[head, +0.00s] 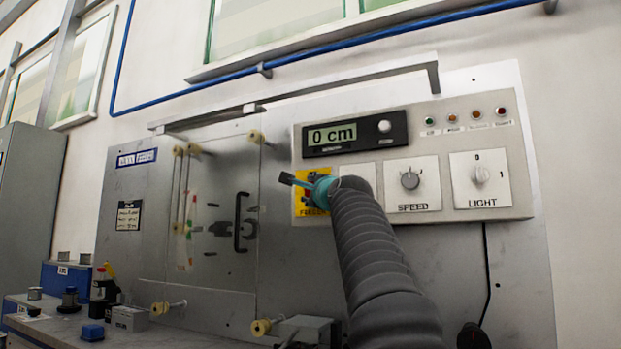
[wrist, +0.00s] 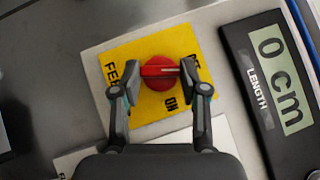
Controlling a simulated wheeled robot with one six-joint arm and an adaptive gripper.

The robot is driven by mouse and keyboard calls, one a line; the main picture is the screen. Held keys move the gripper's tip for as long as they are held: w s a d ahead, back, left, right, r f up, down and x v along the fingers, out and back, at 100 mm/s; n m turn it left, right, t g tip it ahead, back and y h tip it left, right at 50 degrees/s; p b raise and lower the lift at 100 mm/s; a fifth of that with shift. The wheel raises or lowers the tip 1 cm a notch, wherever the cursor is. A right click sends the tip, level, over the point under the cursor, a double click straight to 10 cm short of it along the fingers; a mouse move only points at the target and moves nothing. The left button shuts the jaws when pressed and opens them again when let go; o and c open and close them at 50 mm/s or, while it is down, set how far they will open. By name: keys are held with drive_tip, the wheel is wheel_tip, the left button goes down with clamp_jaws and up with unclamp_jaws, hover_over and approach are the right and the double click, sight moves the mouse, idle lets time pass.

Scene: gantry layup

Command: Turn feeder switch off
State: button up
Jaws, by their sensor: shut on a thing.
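The feeder switch (wrist: 160,66) is a red round knob with a raised bar, on a yellow plate (wrist: 128,52). In the wrist view, its bar lies roughly sideways. Black "ON" shows just below right of the knob; letters at left and upper right are partly hidden by the fingers. My gripper (wrist: 158,80) has one finger on each side of the knob and is shut on it. In the head view, my gripper (head: 316,187) and my arm cover most of the switch; part of the yellow plate (head: 300,209) shows.
A "0 cm" length display (head: 355,133) sits above the switch. The SPEED dial (head: 410,180) and LIGHT switch (head: 481,174) are to the right on the same panel. Several indicator lamps (head: 476,114) are at upper right. A bench with small items (head: 130,318) is at lower left.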

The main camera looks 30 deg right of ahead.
drive_tip(key=n+g, duration=0.1)
drive_tip(key=n+g+y+p, duration=0.1)
drive_tip(key=shift+r+n+p, duration=0.3)
drive_tip(key=shift+n+g, duration=0.3)
drive_tip(key=shift+g, duration=0.1)
idle(0.3)
drive_tip(key=o, duration=1.1)
drive_tip(key=shift+f, duration=0.1)
drive_tip(key=shift+o, duration=0.2)
drive_tip(key=shift+s, duration=0.1)
drive_tip(key=s+a, duration=0.1)
drive_tip(key=s, duration=1)
drive_tip(key=shift+s+a, duration=0.25)
drive_tip(key=shift+s, duration=0.15)
